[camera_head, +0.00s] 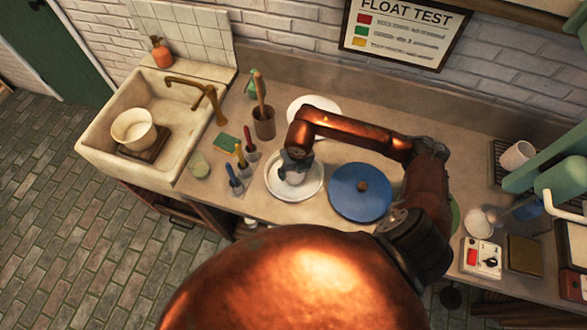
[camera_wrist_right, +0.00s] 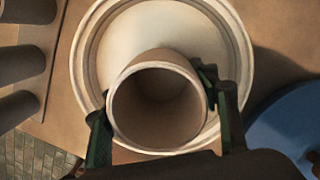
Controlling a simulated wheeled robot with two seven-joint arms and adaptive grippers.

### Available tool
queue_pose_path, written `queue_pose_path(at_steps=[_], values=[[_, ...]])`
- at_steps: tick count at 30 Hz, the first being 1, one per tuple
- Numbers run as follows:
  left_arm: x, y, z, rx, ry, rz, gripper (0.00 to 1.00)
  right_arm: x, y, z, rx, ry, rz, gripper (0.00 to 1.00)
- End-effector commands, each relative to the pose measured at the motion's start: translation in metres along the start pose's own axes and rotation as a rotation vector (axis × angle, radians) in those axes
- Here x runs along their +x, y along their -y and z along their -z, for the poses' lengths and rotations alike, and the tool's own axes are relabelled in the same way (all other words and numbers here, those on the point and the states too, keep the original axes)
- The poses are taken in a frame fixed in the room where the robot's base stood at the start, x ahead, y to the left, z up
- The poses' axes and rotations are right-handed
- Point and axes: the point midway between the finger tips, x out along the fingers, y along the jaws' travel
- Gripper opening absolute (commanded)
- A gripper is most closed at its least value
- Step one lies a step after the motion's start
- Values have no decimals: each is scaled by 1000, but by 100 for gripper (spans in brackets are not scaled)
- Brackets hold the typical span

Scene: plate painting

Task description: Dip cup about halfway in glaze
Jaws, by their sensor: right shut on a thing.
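My right gripper (camera_head: 293,168) is over a round white container of pale glaze (camera_head: 313,183) on the counter. In the right wrist view my right gripper (camera_wrist_right: 160,115) is shut on a pale brownish cup (camera_wrist_right: 158,108), with one dark green finger on each side of its wall. The cup's round mouth faces the camera. The container's rim (camera_wrist_right: 88,62) surrounds much of the cup in that view, with the pale glaze surface (camera_wrist_right: 150,28) beyond it. How deep the cup's lower end sits is hidden. My left gripper is out of view.
A blue round lid (camera_head: 345,205) with a knob lies right of the container. Tools in stands (camera_head: 235,180) and a brush pot (camera_head: 264,125) are left. A white plate (camera_head: 325,105) lies behind. A sink (camera_head: 115,165) is far left; a cup rack (camera_head: 505,165) is right.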

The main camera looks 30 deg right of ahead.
Motion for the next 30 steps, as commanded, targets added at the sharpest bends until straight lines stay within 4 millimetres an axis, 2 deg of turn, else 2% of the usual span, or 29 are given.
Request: queue_pose_path(at_steps=[16,30], values=[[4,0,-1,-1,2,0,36,6,0,0,0,1,0,23],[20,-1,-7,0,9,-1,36,28,0,4,0,0,0,23]])
